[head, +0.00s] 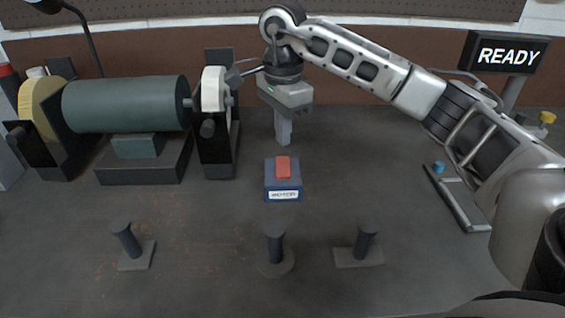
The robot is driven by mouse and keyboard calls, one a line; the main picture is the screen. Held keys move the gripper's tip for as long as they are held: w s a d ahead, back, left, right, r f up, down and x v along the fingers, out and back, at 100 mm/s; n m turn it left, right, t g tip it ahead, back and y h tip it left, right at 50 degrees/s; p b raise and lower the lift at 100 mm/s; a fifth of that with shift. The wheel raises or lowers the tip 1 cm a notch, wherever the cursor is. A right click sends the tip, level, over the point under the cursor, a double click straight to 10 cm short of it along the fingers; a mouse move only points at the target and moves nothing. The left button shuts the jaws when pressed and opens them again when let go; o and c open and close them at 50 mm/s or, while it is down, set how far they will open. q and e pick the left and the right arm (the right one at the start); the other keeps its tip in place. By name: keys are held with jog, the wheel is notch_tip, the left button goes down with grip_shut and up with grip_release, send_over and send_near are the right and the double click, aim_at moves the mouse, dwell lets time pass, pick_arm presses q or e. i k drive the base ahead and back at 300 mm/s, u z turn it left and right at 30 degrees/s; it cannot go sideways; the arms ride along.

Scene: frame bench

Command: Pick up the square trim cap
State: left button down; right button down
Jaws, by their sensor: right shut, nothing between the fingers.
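Three low pieces with upright dark posts stand in a row at the front of the bench. The left one, which looks like the square trim cap (136,259), has a flat, roughly square grey base and a slightly tilted-looking post. The middle one (276,264) has a round base, and the right one (359,257) a wider rectangular base. My right gripper (284,140) points down, shut and empty, behind the switch box and well away from all three pieces. My left gripper is not in view.
A blue switch box (283,195) labelled MOTOR with a red rocker sits mid-bench, in front of my right gripper. A grinder-like machine with a green motor (125,103) fills the left back. A READY sign (508,53) stands at right, above a small tray (458,198). The bench between box and caps is clear.

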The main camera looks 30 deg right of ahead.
aim_at(135, 255)
jog(key=k, duration=1)
